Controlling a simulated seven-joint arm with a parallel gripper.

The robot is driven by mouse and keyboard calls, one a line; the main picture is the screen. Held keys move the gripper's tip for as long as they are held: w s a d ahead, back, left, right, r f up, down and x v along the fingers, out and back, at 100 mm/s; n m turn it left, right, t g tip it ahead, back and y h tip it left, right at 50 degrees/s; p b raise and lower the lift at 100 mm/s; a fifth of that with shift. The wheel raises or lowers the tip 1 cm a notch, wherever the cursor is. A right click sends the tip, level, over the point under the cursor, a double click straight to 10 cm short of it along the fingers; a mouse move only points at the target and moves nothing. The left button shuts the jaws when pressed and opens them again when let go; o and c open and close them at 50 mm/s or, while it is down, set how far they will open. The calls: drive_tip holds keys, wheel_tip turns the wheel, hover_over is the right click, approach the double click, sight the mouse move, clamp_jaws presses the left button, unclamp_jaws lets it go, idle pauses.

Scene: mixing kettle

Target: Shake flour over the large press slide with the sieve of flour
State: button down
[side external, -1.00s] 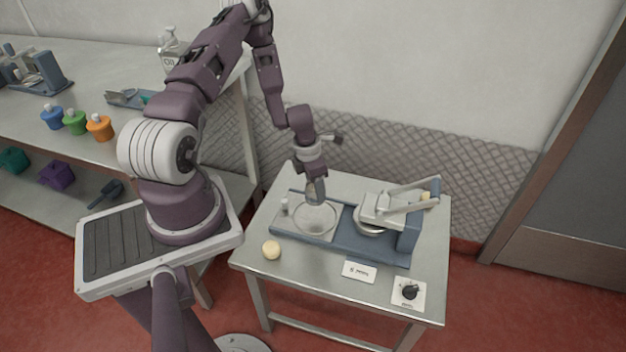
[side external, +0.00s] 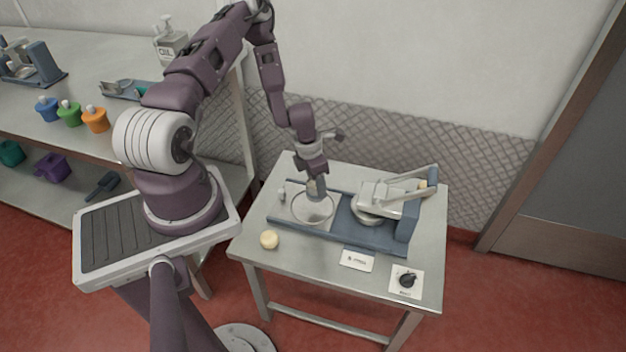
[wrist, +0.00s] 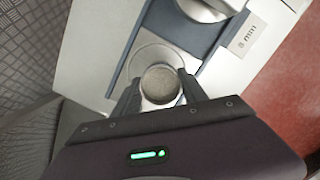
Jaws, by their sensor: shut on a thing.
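The sieve of flour (side external: 316,190) is a small grey cylinder in my gripper (side external: 315,178). In the wrist view the sieve (wrist: 160,84) shows a round, pale grey top between the two fingers (wrist: 160,98), which are shut on it. The large press slide (side external: 299,208) is a pale plate marked with a circle, at the left end of the blue press base (side external: 347,232). The sieve is above the circle, toward its back edge in the side view. In the wrist view it covers part of the circle. I cannot see any flour falling.
The press (side external: 380,197) with its raised lever stands right of the slide. A pale dough ball (side external: 269,240) lies at the table's front left. A small white label (side external: 357,260) and a black knob (side external: 407,281) are at the front right.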

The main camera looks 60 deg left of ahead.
drive_tip(key=a, duration=0.1)
drive_tip(key=s+a, duration=0.1)
drive_tip(key=shift+a, duration=0.35)
drive_tip(key=shift+w+d, duration=0.1)
drive_tip(key=shift+d, duration=0.05)
drive_tip(key=shift+w+d, duration=0.25)
drive_tip(key=shift+d, duration=0.35)
drive_tip(key=shift+w+d, duration=0.2)
drive_tip(key=shift+d, duration=0.4)
drive_tip(key=shift+s+a, duration=0.25)
drive_tip(key=shift+a, duration=0.45)
drive_tip(key=shift+s+a, duration=0.25)
drive_tip(key=shift+a, duration=0.4)
